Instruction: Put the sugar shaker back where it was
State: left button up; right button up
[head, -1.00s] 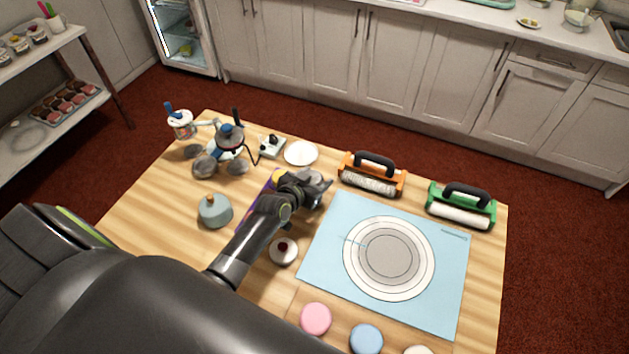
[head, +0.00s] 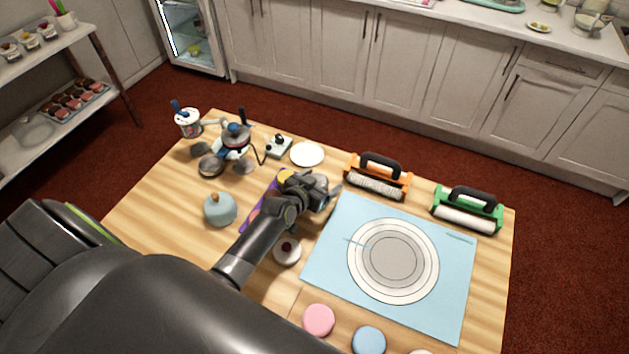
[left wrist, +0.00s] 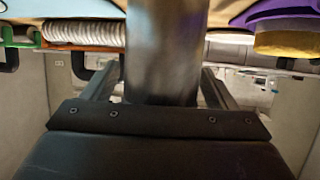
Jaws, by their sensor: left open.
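The sugar shaker appears to be the grey metal cylinder (left wrist: 163,50) in the left wrist view, upright between the two fingers of my left gripper (left wrist: 160,88). Dark gaps show between it and both fingers, so the jaws are open around it. In the head view my left gripper (head: 328,190) is over the table, just left of the blue mat's upper left corner. A grey rounded top (head: 321,182) shows there, mostly hidden by the gripper. My right gripper is not in view.
The blue mat (head: 325,250) with printed circles lies to the right. An orange roller (head: 378,182) and a green roller (head: 467,212) stand behind it. A purple item (head: 262,205), a blue-grey domed pot (head: 220,210) and a small cake (head: 287,251) are close to my arm.

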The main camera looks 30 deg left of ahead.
pick_arm(q)
jog(key=b+v, duration=0.1)
jog(key=v, duration=1.1)
jog(key=shift+b, duration=0.3)
jog(key=shift+r, duration=0.1)
